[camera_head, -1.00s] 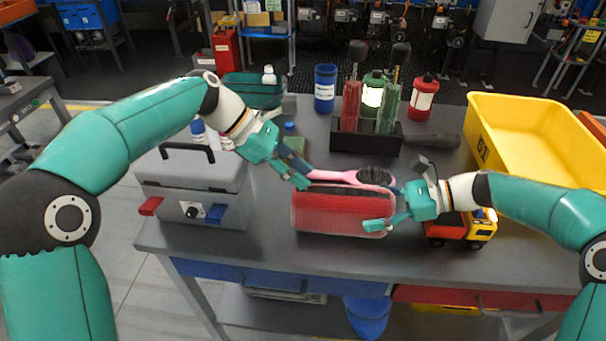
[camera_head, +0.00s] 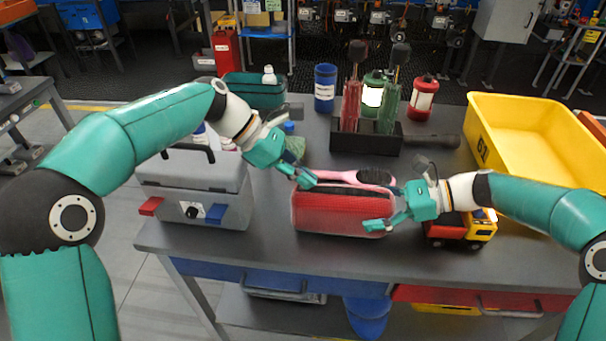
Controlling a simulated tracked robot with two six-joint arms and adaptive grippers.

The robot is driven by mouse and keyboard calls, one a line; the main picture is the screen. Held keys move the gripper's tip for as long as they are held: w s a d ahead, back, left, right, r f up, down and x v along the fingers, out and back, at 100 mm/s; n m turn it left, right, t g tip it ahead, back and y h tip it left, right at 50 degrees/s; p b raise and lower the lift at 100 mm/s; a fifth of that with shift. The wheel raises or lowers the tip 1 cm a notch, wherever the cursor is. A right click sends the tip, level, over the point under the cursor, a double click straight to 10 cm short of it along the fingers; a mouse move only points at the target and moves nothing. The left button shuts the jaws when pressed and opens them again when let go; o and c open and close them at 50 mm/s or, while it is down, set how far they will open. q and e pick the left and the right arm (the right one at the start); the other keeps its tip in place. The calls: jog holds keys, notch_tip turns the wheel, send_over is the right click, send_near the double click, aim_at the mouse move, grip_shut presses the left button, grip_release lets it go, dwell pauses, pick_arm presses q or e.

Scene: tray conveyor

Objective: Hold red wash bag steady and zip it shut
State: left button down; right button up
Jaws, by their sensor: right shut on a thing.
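The red wash bag (camera_head: 335,216) lies on the grey bench in front of me, its long side facing me. A pink brush with a dark head (camera_head: 374,177) shows at the bag's top, behind its upper edge. My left gripper (camera_head: 306,181) is at the bag's top left corner, pointing down. I cannot tell whether its fingers are closed or touch a zip pull. My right gripper (camera_head: 388,212) is shut on the right end of the bag. The zip pull is too small to make out.
A grey toolbox (camera_head: 192,178) stands left of the bag. A black caddy (camera_head: 350,143) and a yellow crate (camera_head: 483,150) stand further back. Bare bench lies in front of the bag.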

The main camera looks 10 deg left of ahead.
aim_at(386, 195)
jog(key=shift+f, duration=0.1)
pick_arm(q)
jog(key=d, duration=1.6)
jog(key=shift+w+d, duration=0.1)
pick_arm(e)
jog(key=shift+s, duration=0.1)
pick_arm(q)
jog(key=shift+d+r, duration=0.1)
pick_arm(e)
jog(key=shift+a, duration=0.1)
pick_arm(q)
jog(key=c, duration=1.7)
grip_release()
jog(key=o, duration=0.3)
jog(key=shift+o, duration=0.2)
jog(key=v, duration=1.2)
